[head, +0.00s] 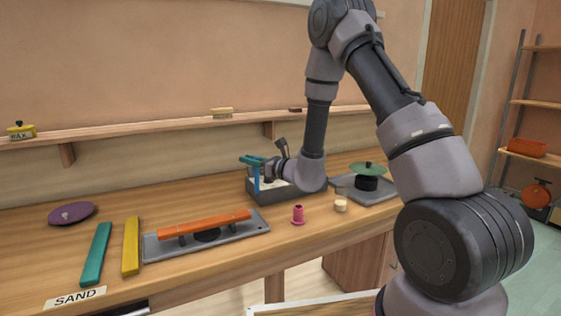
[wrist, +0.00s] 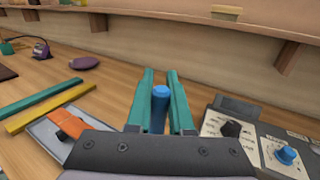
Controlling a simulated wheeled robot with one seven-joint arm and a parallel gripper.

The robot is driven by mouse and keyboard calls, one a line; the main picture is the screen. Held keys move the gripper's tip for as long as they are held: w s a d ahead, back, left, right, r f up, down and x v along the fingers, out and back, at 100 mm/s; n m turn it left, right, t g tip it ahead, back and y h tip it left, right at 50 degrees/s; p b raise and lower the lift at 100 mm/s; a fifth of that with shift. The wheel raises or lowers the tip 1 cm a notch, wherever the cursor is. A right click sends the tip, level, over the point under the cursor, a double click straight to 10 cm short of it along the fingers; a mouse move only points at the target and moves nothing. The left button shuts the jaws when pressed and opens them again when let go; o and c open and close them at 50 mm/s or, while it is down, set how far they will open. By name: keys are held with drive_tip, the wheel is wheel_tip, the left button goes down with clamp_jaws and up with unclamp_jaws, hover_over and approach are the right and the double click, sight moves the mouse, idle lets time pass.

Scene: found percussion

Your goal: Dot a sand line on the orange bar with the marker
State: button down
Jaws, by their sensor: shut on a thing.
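The orange bar (head: 200,228) lies across two dark supports on a grey tray (head: 235,232) on the bench. One end of the bar (wrist: 70,122) shows at the lower left in the wrist view; the rest is hidden by my gripper body. My gripper (head: 252,161) has teal fingers and is shut on the blue marker (head: 257,182). In the wrist view the marker (wrist: 160,92) stands between the two fingers (wrist: 160,76). The marker's tip is hidden in the wrist view.
A grey box with knobs (wrist: 250,135) stands right of the gripper. A teal bar (head: 96,254), a yellow bar (head: 131,246) and a SAND label (head: 75,297) lie at left. A pink spool (head: 298,215) and a small pale piece (head: 340,204) stand near the front edge.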

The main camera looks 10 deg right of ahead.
drive_tip(key=s+a+n+g+y, duration=0.2)
drive_tip(key=a+g, duration=0.1)
drive_tip(key=a, duration=0.6)
drive_tip(key=shift+a+f, duration=0.15)
drive_tip(key=shift+f, duration=2.9)
